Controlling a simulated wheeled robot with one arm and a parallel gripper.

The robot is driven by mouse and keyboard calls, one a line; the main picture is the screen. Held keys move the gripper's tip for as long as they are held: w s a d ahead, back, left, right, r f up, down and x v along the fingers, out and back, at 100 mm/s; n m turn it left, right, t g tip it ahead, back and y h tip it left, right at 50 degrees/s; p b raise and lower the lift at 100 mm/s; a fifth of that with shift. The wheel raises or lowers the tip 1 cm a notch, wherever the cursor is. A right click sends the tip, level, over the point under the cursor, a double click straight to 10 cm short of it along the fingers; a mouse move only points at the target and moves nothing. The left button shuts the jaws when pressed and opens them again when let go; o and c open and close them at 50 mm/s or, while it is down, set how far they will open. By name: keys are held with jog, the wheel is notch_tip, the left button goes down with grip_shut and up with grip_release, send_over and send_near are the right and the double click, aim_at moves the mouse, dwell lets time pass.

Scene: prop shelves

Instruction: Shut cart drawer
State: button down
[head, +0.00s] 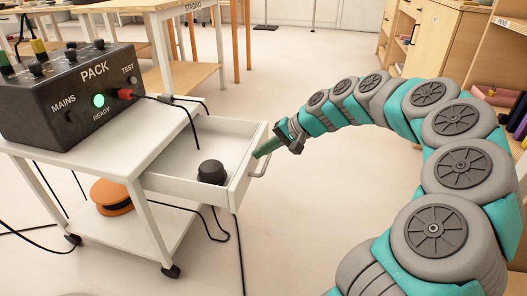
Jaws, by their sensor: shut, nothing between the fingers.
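The white cart (110,165) stands at the left on casters. Its drawer (235,190) is pulled out toward the right, and a black round knob-like object (211,172) sits inside it. A pale handle (260,165) is on the drawer's front panel. My gripper (257,154) is shut, its green fingertips at the upper edge of the drawer front, close to the handle. I cannot tell whether they touch the panel. My arm curves in from the right.
A black box labelled PACK (75,95) with a lit green button stands on the cart top. Black cables hang over the drawer and down to the floor. An orange object (112,196) lies on the lower shelf. Floor right of the drawer is clear; wooden shelves (440,40) stand back right.

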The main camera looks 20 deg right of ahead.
jog(key=w+a+p, duration=0.2)
jog(key=w+a, duration=0.1)
jog(key=a, duration=0.3)
jog(key=w+a+p, duration=0.2)
jog(key=w+a, duration=0.2)
jog(key=a, duration=0.3)
jog(key=w+a+p, duration=0.2)
jog(key=w+a, duration=0.2)
jog(key=a, duration=0.2)
jog(key=shift+w+a, duration=0.15)
jog(key=shift+a, duration=0.2)
